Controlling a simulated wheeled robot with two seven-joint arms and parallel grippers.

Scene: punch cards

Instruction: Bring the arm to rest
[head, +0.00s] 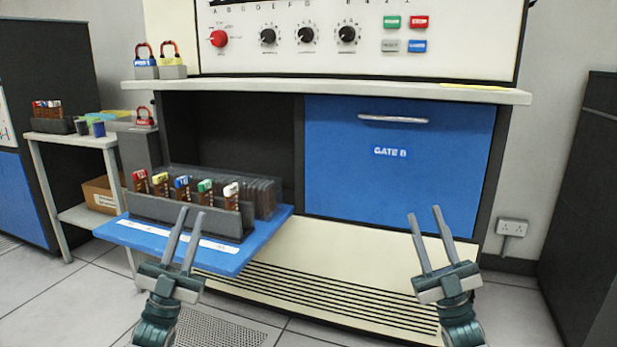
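My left gripper (188,220) is at the lower left, in front of the lowered blue shelf (240,255) in this view. Its two fingers are apart with nothing between them. My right gripper (423,219) is at the lower right, in front of the cabinet's pale lower panel and the blue GATE B door (400,190). Its fingers are apart and empty. Both grippers point up and away from me.
A dark card rack (190,215) with several coloured-top cards stands on the blue shelf. The GATE B door is shut. A white side table (75,140) stands left. Padlocks (158,62) sit on the ledge. A dark cabinet (585,200) stands right.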

